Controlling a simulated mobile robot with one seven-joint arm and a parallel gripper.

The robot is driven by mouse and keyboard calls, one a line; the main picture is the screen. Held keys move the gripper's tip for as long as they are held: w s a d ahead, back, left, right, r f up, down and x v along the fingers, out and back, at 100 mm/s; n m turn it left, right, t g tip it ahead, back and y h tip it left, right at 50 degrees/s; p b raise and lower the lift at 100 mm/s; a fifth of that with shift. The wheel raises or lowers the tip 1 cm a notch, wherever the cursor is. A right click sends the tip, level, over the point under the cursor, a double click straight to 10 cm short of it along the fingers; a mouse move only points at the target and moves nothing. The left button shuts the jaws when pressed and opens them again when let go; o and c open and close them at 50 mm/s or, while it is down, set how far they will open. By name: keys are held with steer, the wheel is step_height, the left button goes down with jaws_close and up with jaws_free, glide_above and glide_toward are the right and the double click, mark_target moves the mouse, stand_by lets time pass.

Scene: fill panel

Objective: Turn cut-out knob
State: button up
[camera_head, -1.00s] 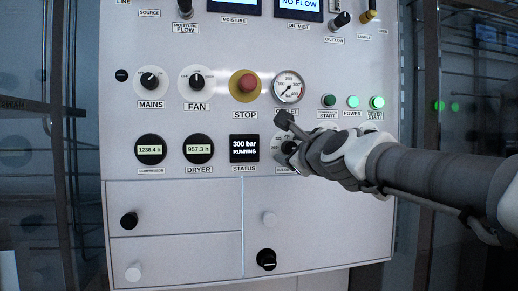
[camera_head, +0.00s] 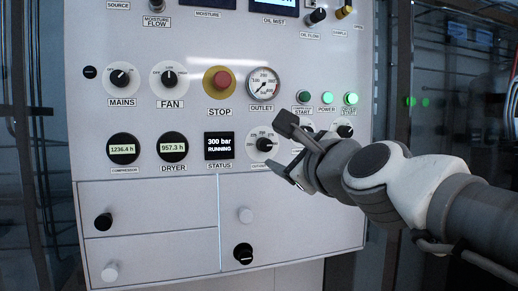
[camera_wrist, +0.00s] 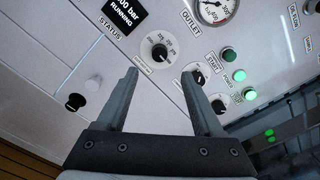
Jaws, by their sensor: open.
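The cut-out knob (camera_head: 264,144) is a black knob on a white round dial, right of the status display on the panel. Its label below is too small to read surely. In the wrist view the same knob (camera_wrist: 160,53) lies just beyond the fingertips, roughly midway between them. My gripper (camera_head: 278,141) is open, just right of the dial, with one finger above the knob's height and one below. In the wrist view my gripper (camera_wrist: 161,73) holds nothing, and the fingers look apart from the knob.
Two more knobs (camera_wrist: 197,78) (camera_wrist: 218,105) sit close to the right finger in the wrist view. The red stop button (camera_head: 222,82) and outlet gauge (camera_head: 264,86) are above. The status display (camera_head: 219,146) is left. Below are flat doors with a black knob (camera_head: 243,254).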

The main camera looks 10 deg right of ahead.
steer(key=s+p, duration=0.1)
steer(key=s, duration=0.5)
steer(key=shift+s+d, duration=0.3)
steer(key=shift+f, duration=0.1)
steer(key=s+a+f+n+g+h, duration=0.1)
steer(key=s+f+n+g, duration=0.3)
steer(key=f+n, duration=0.55)
steer(key=s+f+n+g, duration=0.3)
steer(key=f+n+g, duration=0.1)
steer(key=f+n, duration=0.5)
steer(key=s+a+f+n+g+h, duration=0.1)
steer(key=s+f+n+g, duration=0.3)
steer(key=f+n, duration=0.45)
step_height(320, 180, up, 15)
steer(key=m+p, duration=0.1)
steer(key=p, duration=1.6)
steer(key=shift+s+d, duration=0.2)
steer(key=shift+r, duration=0.1)
